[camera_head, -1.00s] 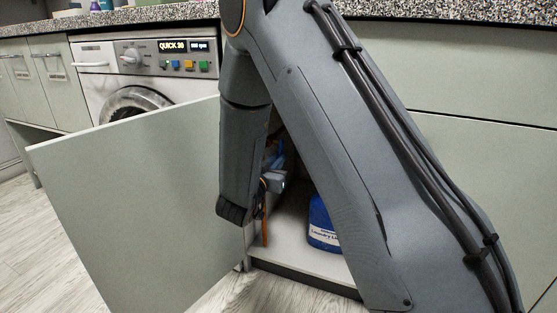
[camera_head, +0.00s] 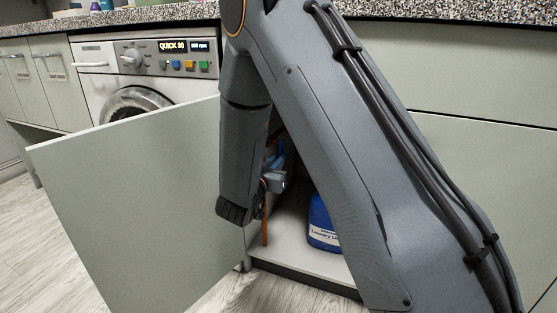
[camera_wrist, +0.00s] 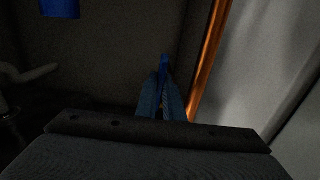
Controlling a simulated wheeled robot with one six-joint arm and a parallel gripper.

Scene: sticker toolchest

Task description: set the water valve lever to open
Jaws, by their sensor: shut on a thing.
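The water valve lever (camera_wrist: 164,64) is a narrow blue piece in the wrist view, upright in the picture between my fingertips. My gripper (camera_wrist: 162,98) is shut on it. The copper pipe (camera_wrist: 208,62) runs up just right of the fingers. In the head view my gripper (camera_head: 274,178) is inside the open cabinet, partly behind my own arm. A bit of blue shows just above it, and the lower copper pipe (camera_head: 265,228) shows below it. The valve body is hidden, and the lever's exact angle is hard to tell.
The open cabinet door (camera_head: 135,200) stands left of my arm. A blue laundry bottle (camera_head: 322,225) stands on the cabinet floor to the right. In the dark wrist view, a pale bent pipe (camera_wrist: 28,74) is at left. A washing machine (camera_head: 150,75) is behind the door.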

